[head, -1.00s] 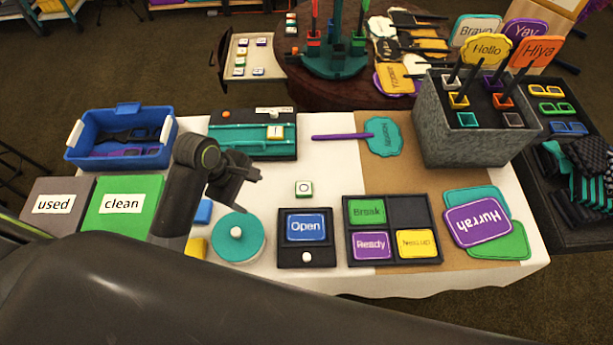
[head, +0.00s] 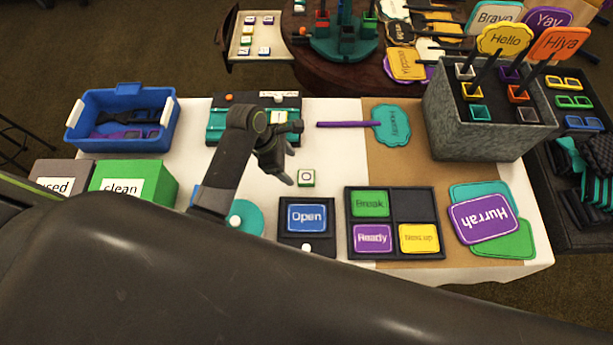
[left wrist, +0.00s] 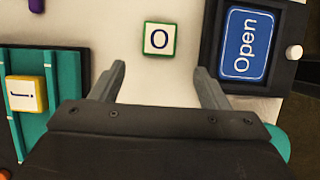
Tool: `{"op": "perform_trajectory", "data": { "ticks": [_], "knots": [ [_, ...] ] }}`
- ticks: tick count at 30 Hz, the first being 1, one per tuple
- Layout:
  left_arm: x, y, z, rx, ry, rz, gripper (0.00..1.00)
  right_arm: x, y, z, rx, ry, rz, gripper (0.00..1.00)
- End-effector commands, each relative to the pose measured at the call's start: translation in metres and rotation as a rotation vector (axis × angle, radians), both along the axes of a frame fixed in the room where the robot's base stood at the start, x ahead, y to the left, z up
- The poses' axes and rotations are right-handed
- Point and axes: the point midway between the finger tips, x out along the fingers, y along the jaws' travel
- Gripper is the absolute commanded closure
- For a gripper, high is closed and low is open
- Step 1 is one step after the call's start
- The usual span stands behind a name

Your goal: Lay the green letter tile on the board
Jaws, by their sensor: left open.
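The green letter tile (head: 306,178), white-faced with an O and a green rim, lies flat on the white cloth. It also shows in the left wrist view (left wrist: 159,39), beyond and between my fingertips. The board (head: 217,115), dark with teal rails, lies behind and left of the tile, partly hidden by my left arm. In the left wrist view the board (left wrist: 88,75) is at the left and bears a yellow-edged letter tile (left wrist: 25,95). My left gripper (head: 293,153) is open and empty just left of the green tile, apart from it. My right gripper is not in view.
A black frame with a blue Open card (head: 306,217) lies in front of the tile. A teal round lid (head: 246,218) is front left. A purple-handled teal paddle (head: 391,125) lies behind right. Bare cloth surrounds the tile.

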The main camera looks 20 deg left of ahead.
Motion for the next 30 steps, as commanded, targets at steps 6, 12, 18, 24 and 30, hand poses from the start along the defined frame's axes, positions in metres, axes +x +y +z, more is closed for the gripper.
{"op": "perform_trajectory", "data": {
  "ticks": [6,12,18,24,30],
  "knots": [
    [0.002,-0.007,-0.016,0.0,0.0,-0.001,0.31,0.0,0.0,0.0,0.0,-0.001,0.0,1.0],
    [0.006,-0.02,-0.028,-0.003,0.002,-0.002,0.31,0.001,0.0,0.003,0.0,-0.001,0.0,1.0],
    [0.011,-0.033,-0.05,0.0,0.001,-0.001,0.31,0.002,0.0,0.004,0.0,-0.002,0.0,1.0],
    [0.012,-0.036,-0.059,0.001,-0.001,-0.001,0.31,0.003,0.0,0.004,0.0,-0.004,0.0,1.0],
    [0.012,-0.036,-0.059,0.002,-0.002,0.0,0.32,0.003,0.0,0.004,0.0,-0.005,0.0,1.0]
  ]
}}
